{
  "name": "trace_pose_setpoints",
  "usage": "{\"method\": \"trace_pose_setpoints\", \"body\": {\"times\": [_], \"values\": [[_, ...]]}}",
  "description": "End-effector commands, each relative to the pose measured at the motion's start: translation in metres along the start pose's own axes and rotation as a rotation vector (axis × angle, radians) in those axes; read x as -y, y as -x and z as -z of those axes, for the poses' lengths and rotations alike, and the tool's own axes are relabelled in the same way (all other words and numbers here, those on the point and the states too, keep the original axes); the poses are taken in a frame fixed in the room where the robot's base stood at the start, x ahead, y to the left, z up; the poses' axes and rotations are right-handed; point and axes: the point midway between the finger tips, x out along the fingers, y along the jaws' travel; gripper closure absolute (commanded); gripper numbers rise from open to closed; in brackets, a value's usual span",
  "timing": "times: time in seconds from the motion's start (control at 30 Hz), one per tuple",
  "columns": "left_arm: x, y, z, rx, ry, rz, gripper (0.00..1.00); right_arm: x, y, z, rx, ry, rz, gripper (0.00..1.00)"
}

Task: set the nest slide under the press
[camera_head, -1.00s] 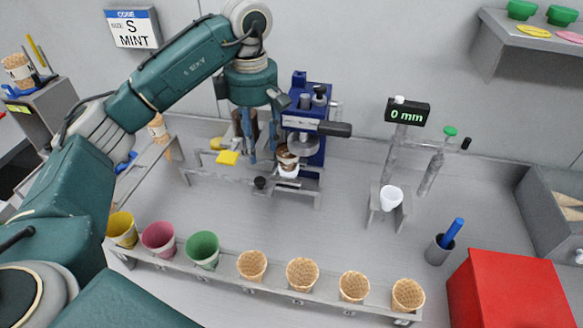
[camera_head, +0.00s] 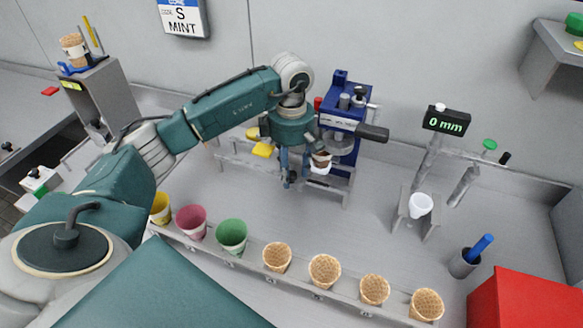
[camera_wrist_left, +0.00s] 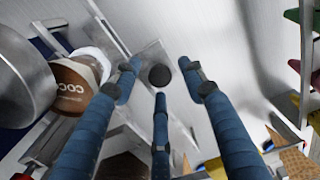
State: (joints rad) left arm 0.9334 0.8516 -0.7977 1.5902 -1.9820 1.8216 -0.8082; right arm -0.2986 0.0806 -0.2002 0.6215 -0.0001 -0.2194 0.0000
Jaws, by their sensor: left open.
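The blue press (camera_head: 350,110) stands against the back wall with a dark handle pointing right. A white cup with brown label or contents (camera_head: 320,162) sits low at its front; in the left wrist view its lettered side (camera_wrist_left: 78,84) shows at left. The nest slide seems to be the grey metal plate (camera_wrist_left: 140,58) with a round black knob (camera_wrist_left: 159,76). My left gripper (camera_head: 290,175) is at the knob, left of the cup. In the wrist view its blue fingers (camera_wrist_left: 163,85) are spread around the knob, apart from it. My right gripper is not in view.
A front rack (camera_head: 345,298) holds coloured cups and waffle cones. A yellow block (camera_head: 264,150) lies just left of my gripper. A white cup (camera_head: 420,204) stands on a small stand by the 0 mm display (camera_head: 446,122). A red box (camera_head: 525,300) is at right.

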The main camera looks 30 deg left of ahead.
Motion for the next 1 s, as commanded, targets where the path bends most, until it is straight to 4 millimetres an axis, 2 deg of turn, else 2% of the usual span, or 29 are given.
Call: {"method": "trace_pose_setpoints", "body": {"times": [0.13,0.37,0.57,0.67,0.83,1.0], "values": [[0.0,0.0,0.0,0.0,0.0,0.0,0.58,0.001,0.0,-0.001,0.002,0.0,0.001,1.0],[0.0,0.0,0.0,0.0,0.0,0.0,1.0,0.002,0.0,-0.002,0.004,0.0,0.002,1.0],[0.0,0.0,-0.002,0.001,-0.001,0.0,1.0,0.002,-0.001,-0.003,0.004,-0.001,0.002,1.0],[-0.001,0.0,-0.011,0.003,-0.004,0.0,1.0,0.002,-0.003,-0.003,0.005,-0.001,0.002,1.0],[-0.001,0.0,-0.039,0.003,-0.004,-0.001,1.0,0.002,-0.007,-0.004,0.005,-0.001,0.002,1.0],[0.0,0.001,-0.045,0.003,-0.002,0.0,1.0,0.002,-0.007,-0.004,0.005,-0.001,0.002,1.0]]}}
